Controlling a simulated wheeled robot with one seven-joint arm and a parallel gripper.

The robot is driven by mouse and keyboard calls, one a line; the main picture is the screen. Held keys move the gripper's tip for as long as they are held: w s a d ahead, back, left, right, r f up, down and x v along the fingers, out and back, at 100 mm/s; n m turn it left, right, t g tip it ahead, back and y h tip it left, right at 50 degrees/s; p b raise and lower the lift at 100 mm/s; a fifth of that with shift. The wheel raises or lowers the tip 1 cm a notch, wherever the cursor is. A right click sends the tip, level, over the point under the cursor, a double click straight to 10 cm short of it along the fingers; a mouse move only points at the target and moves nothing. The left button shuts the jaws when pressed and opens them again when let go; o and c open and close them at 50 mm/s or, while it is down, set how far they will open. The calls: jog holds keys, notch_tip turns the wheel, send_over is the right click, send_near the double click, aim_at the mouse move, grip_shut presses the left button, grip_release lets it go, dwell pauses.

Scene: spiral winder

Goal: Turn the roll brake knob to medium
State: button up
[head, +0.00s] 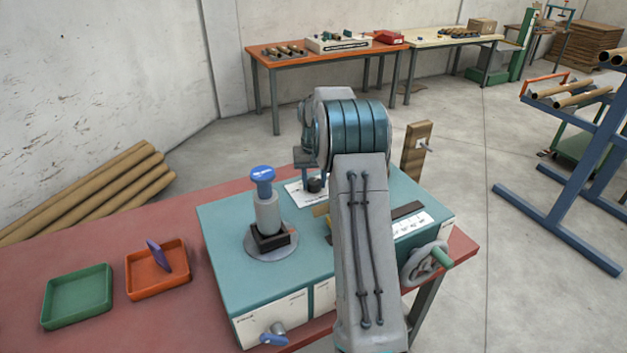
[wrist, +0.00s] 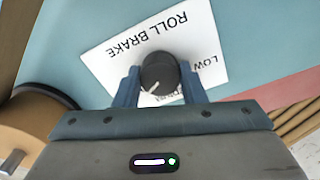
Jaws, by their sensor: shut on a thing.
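The black roll brake knob (wrist: 158,70) sits on a white label (wrist: 112,58) reading "ROLL BRAKE", upside down in the wrist view. The knob's pale pointer line points down and left there. The word "LOW" shows right of the knob; another word below it is partly hidden by the knob and gripper. My gripper (wrist: 160,80) is shut on the knob, one blue finger on each side. In the head view the knob (head: 316,185) shows just under my gripper, on the teal machine top (head: 225,225), with the label (head: 295,195) beside it.
A grey post with a blue cap (head: 262,174) stands left of the knob. A handwheel (head: 418,264) is at the machine's right side. A green tray (head: 78,318) and an orange tray (head: 135,290) lie on the red table at left. My arm hides the machine's middle.

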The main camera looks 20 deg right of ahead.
aim_at(314, 181)
jog(key=n, duration=0.6)
jog(key=shift+n, duration=0.4)
jog(key=n, duration=0.5)
jog(key=shift+r+n, duration=0.1)
jog(key=shift+n, duration=0.3)
jog(key=o, duration=1)
notch_tip(314, 181, up, 14)
jog(key=shift+b, duration=0.35)
